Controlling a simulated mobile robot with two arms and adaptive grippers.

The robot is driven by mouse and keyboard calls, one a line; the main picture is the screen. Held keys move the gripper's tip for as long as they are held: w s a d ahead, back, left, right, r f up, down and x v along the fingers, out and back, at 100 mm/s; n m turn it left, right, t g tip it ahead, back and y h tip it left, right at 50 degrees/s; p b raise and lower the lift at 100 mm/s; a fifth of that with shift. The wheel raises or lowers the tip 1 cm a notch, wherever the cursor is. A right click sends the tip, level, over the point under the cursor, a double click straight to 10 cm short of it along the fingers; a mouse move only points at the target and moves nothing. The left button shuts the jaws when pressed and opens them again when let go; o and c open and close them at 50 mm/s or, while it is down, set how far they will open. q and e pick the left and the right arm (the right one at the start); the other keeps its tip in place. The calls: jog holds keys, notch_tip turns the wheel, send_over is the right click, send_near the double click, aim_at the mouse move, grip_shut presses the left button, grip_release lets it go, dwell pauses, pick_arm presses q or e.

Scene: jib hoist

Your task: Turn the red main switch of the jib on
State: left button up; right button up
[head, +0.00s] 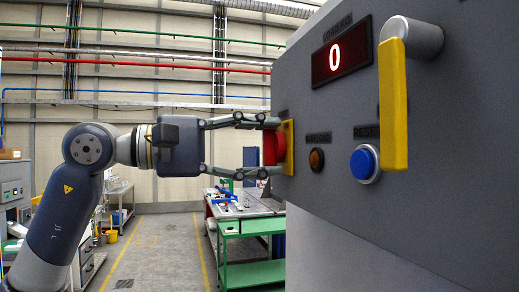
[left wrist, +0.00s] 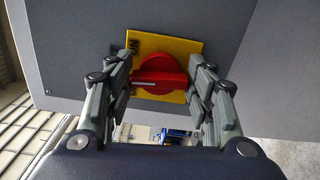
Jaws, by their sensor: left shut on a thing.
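The red main switch (head: 270,148) sits on a yellow plate (head: 287,148) at the left edge of the grey panel. In the left wrist view the red switch (left wrist: 160,75) is a round knob with a raised bar lying nearly level across it, on the yellow plate (left wrist: 190,45). My left gripper (head: 268,147) reaches the switch from the left, with one finger above and one below in the head view. In the left wrist view its fingers (left wrist: 160,82) stand on either side of the knob, shut on it. My right gripper is in neither view.
A green workbench (head: 248,226) stands behind. The floor at lower left is open.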

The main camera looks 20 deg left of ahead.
pick_arm(q)
jog(key=shift+m, duration=0.7)
jog(key=o, duration=1.1)
jog(key=shift+c, duration=0.2)
jog(key=shift+s+a, duration=0.15)
jog(key=shift+a, duration=0.05)
jog(key=v, duration=1.1)
jog(key=shift+s+a, duration=0.2)
